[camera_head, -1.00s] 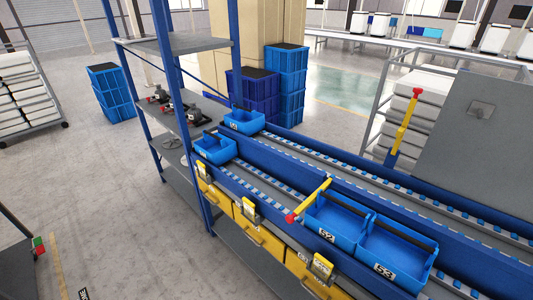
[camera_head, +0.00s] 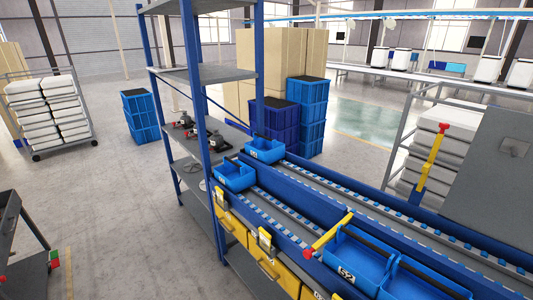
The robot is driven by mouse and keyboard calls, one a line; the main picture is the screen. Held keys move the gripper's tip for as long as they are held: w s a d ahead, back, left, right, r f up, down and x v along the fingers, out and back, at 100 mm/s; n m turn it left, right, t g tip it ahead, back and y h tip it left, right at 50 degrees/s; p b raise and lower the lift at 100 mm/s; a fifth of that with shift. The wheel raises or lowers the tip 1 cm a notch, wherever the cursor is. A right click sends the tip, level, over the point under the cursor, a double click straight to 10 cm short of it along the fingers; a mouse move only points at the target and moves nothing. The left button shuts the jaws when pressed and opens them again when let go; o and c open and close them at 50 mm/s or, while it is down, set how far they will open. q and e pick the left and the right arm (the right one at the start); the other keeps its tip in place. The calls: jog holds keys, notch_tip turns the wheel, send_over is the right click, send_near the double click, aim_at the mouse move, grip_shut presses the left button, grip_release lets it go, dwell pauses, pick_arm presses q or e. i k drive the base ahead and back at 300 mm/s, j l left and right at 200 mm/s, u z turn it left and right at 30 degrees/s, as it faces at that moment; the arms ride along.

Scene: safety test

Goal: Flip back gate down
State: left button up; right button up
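The back gate (camera_head: 432,165) is a yellow bar with a red tip. It stands raised, leaning slightly, on a blue mount at the far side of the back conveyor lane. A second yellow gate (camera_head: 330,233) with a red end lies low across the front lane, beside the blue bin marked 52 (camera_head: 356,262). Neither of my grippers shows in the head view.
Blue bins (camera_head: 236,176) and (camera_head: 265,150) sit at the far left end of the lanes. A blue-framed shelf (camera_head: 205,75) stands to the left. A grey panel (camera_head: 495,165) and a rack of white packages (camera_head: 432,138) are behind the back gate. Open floor (camera_head: 125,215) lies left.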

aim_at(425, 169)
jog(key=z, duration=1.25)
